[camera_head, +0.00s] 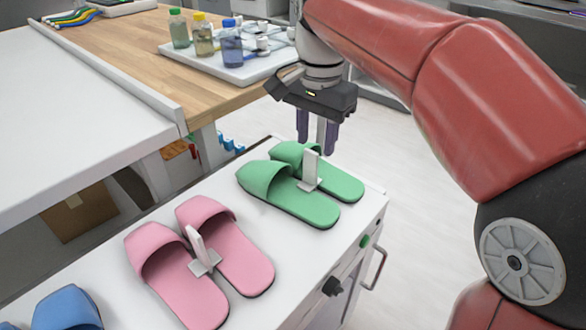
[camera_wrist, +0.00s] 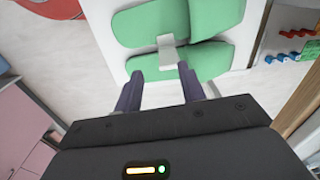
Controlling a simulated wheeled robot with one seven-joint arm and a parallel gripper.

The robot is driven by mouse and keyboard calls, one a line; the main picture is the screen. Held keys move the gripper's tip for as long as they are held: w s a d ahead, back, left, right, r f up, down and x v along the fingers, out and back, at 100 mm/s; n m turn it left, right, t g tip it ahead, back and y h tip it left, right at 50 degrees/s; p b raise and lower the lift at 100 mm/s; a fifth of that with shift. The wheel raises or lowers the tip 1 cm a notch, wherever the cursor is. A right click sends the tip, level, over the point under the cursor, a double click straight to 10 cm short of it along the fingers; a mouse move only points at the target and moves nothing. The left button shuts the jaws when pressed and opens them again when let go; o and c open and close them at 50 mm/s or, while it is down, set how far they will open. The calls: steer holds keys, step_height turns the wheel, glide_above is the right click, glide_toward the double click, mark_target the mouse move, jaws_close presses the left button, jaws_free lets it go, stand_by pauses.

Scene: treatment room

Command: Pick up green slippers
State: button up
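The green slippers (camera_head: 288,187) lie side by side at the far right end of a white cabinet top, with a white upright clip (camera_head: 311,167) between them. My gripper (camera_head: 318,140) hangs above and behind the slippers, pointing down, with its fingers apart and nothing between them. In the wrist view the green slippers (camera_wrist: 203,60) lie ahead of the fingertips. The white clip (camera_wrist: 166,50) shows between and beyond the two fingers (camera_wrist: 160,76). In the wrist view my gripper looks open. I cannot tell its exact height above the clip.
Pink slippers (camera_head: 200,262) with a similar clip lie left of the green pair, and a blue slipper (camera_head: 68,309) shows at the lower left. A wooden table (camera_head: 125,45) holds a white tray (camera_head: 246,72) with several bottles. Open floor lies right of the cabinet.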

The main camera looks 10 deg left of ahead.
mark_target(310, 182)
steer(key=f, duration=0.2)
steer(key=w+f, duration=0.1)
steer(key=f, duration=0.2)
steer(key=a+f+b, duration=0.1)
steer(key=f, duration=0.1)
steer(key=shift+w+f, duration=0.2)
steer(key=shift+f, duration=0.15)
jaws_close()
